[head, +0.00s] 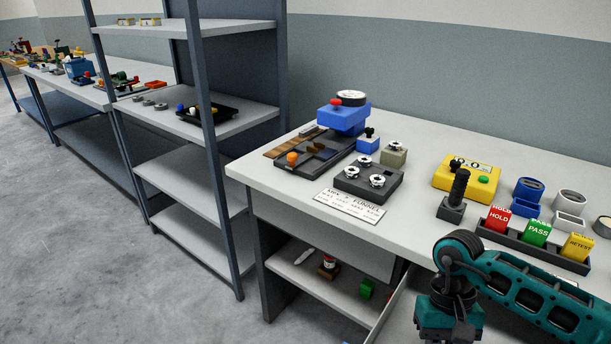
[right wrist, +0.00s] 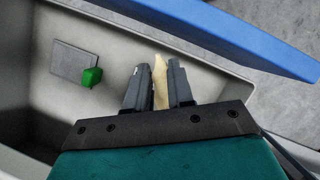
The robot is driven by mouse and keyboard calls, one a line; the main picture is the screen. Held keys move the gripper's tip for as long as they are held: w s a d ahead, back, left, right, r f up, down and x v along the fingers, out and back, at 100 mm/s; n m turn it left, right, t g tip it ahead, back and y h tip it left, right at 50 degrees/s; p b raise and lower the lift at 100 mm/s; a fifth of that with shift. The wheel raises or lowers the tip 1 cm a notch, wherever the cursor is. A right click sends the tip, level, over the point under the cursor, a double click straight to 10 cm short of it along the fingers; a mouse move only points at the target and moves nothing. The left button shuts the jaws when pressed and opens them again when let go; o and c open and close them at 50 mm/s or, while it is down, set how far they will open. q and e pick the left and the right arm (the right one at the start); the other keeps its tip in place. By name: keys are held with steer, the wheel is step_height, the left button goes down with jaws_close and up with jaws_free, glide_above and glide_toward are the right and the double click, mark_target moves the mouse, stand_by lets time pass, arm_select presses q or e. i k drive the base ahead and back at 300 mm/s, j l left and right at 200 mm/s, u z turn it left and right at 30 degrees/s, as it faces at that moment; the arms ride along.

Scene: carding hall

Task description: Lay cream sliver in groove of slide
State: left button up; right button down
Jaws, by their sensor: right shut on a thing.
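In the right wrist view my right gripper (right wrist: 157,68) is shut on the cream sliver (right wrist: 160,88), a pale flat strip between the two fingers that sticks out a little past their tips. The gripper is over a light grey open container or drawer (right wrist: 215,82). In the head view my right arm comes in at the lower right and its fingers and the sliver are hidden. I cannot make out a grooved slide for certain in either view. My left gripper is not in view.
In the container, a green block (right wrist: 92,77) sits by a grey plate (right wrist: 73,62). A blue bar (right wrist: 230,32) runs along its edge. The worktable (head: 410,225) holds a yellow device (head: 468,178), a black tray (head: 318,152) and a card rack (head: 530,248). Shelves (head: 205,120) stand left.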

mark_target(315, 149)
steer(key=i+j, duration=0.15)
steer(key=j, duration=0.25)
steer(key=i+j, duration=0.15)
steer(key=j, duration=0.25)
steer(key=i+j, duration=0.15)
steer(key=j, duration=0.3)
steer(key=i+j, duration=0.15)
steer(key=j, duration=0.25)
